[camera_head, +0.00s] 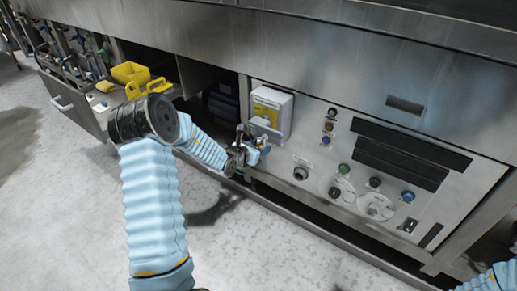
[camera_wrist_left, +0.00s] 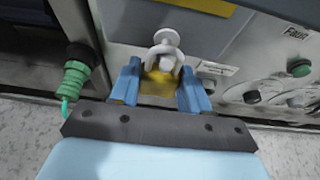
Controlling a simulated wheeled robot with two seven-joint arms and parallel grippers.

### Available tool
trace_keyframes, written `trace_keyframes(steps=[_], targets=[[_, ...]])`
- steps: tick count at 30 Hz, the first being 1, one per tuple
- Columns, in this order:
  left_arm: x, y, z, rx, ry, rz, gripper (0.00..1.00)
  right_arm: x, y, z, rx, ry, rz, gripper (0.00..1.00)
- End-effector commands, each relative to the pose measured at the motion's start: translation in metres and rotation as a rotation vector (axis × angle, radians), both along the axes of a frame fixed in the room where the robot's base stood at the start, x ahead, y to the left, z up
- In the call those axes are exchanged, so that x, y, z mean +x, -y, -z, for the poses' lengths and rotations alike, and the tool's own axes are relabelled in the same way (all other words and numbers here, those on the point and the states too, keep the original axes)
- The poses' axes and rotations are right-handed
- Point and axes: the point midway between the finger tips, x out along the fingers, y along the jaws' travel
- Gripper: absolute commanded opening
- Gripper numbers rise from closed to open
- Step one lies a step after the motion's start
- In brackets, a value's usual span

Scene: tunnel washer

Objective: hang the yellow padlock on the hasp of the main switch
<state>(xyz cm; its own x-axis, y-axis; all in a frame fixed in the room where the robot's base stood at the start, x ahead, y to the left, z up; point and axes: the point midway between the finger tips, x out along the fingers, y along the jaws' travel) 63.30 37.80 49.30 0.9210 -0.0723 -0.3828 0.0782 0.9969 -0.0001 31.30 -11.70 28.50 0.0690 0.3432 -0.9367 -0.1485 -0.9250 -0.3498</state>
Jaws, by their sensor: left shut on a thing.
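The main switch (camera_head: 268,112) is a pale grey box with a yellow plate on the panel's left part. My left gripper (camera_head: 262,150) is just below it. In the left wrist view the blue fingers (camera_wrist_left: 160,88) are shut on the yellow padlock (camera_wrist_left: 156,86), whose body shows between them. A pale rounded grey piece with a knob-like top (camera_wrist_left: 166,45) stands right above the padlock, in line with it. I cannot tell whether the shackle passes through the hasp or only lies in front of it. My right gripper is out of view.
A drawer (camera_head: 75,105) stands open at the left, with a yellow bin (camera_head: 130,73) and other yellow items. Buttons and knobs, including a green button (camera_head: 344,169), sit right of the switch. A green connector (camera_wrist_left: 76,75) hangs left of the gripper. The floor is clear.

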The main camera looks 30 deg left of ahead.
Motion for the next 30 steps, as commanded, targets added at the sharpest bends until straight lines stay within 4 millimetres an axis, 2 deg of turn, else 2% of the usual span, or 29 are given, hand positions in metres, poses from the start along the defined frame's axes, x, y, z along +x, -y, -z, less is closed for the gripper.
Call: trace_keyframes(steps=[14,15,20,30], targets=[[0.0001,0.0,-0.0006,0.0,0.001,0.0,0.14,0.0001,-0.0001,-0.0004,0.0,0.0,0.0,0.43],[0.0001,0.0,-0.0006,0.0,0.001,0.0,0.49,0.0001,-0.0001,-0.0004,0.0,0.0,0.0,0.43],[0.0,0.0,-0.0005,0.0,0.001,0.0,0.74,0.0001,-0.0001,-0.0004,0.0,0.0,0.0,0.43],[-0.0025,-0.0004,-0.0013,0.0,0.0,0.0,0.76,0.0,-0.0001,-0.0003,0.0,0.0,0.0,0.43]])
